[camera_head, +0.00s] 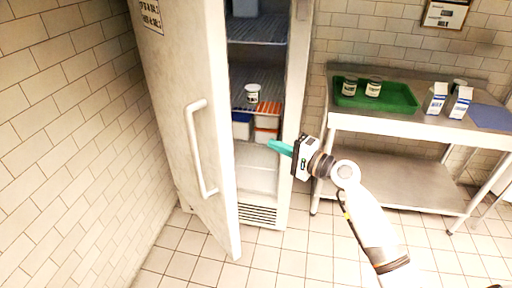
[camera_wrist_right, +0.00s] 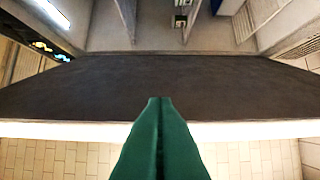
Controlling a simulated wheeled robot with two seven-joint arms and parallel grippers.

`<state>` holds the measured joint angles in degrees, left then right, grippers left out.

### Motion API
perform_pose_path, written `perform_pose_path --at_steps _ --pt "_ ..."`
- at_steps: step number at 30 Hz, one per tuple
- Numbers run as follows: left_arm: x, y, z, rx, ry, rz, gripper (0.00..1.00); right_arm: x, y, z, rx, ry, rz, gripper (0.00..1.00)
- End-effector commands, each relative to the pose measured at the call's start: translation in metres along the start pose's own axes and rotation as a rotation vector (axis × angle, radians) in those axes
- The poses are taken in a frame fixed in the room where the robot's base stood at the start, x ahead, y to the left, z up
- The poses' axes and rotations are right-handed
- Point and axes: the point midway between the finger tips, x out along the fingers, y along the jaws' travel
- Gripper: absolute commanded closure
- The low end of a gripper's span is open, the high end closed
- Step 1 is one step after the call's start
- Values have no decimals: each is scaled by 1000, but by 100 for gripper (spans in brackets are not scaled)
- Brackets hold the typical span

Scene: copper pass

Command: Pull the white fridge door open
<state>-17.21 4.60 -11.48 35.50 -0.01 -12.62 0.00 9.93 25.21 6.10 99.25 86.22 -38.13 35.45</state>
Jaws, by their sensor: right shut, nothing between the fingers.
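The white fridge door (camera_head: 185,90) stands open in the head view, swung out to the left with a wide gap beside it. Its white upright handle (camera_head: 197,148) is on the outer face, apart from my gripper. My right gripper (camera_head: 272,146) is shut and empty in front of the fridge opening, its green fingertips pointing left into the gap. In the right wrist view its closed green fingers (camera_wrist_right: 158,100) are in front of a dark band with a pale edge. I cannot tell whether they touch anything. My left gripper is out of view.
The fridge interior (camera_head: 258,175) shows wire shelves, a white tub (camera_head: 252,92) and several boxes. To the right, a steel table (camera_head: 400,121) bears a green tray (camera_head: 402,103) with jars, and cartons (camera_head: 435,98). A tiled wall (camera_head: 70,150) stands left of the door. The floor in front is clear.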

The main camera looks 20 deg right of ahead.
Motion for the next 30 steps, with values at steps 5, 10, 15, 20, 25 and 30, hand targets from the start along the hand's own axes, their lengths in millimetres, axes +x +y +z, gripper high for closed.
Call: perform_pose_path --at_steps 5,10,15,20,25,30 --pt "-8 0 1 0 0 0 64 29 3 0 2 0 3 100" --pt "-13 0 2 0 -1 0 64 67 3 -1 1 1 3 100" --pt "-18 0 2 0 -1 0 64 99 3 -4 -1 0 1 100" --pt "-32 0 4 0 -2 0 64 102 2 -28 -2 1 -1 100" --pt "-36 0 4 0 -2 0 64 104 0 -38 -2 -1 -1 100" --pt "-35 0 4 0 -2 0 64 104 -1 -40 -4 -2 -1 100"
